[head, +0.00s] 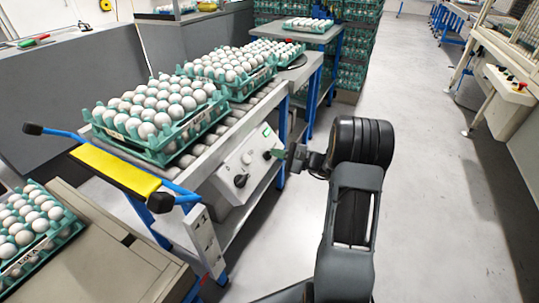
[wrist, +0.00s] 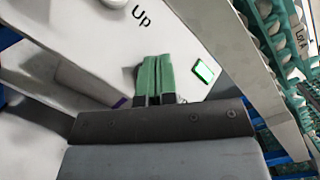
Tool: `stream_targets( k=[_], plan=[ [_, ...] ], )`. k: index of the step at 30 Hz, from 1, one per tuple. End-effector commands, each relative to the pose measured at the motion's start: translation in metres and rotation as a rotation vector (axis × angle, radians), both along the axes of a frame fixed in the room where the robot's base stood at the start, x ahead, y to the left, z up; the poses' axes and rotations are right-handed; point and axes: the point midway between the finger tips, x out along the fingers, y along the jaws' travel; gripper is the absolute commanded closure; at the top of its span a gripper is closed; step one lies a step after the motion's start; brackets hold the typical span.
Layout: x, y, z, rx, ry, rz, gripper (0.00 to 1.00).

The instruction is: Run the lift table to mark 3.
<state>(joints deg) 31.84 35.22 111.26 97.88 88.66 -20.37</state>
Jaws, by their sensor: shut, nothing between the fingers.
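A white control panel (head: 243,165) is on the side of the roller table (head: 215,137). It carries dark round knobs (head: 240,181) and a small green-edged display (head: 267,132). In the wrist view the panel (wrist: 195,30) shows the word "UP" and a lit green display (wrist: 204,70), whose reading is too small to tell. A white post (head: 204,238) with dark marks stands at the table's near corner. My gripper (head: 277,153) is at the panel's right end. Its green fingers (wrist: 157,76) are shut and empty in front of the panel; contact cannot be told.
Egg trays (head: 160,151) stand on the rollers. A yellow bar (head: 115,170) with blue handles sticks out at the near end. Another egg tray (head: 40,235) is at lower left. The floor (head: 430,200) to the right is clear, with a machine (head: 505,95) beyond.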

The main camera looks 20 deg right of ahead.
Motion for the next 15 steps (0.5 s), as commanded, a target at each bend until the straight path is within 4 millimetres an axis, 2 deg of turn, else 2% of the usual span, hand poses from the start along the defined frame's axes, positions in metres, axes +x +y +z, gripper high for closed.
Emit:
stream_targets(
  k=[7, 15],
  plan=[
    [-0.004, -0.004, 0.006, -0.001, 0.000, -0.001, 1.00],
    [-0.017, -0.016, 0.024, 0.000, 0.000, -0.002, 1.00]
  ],
)
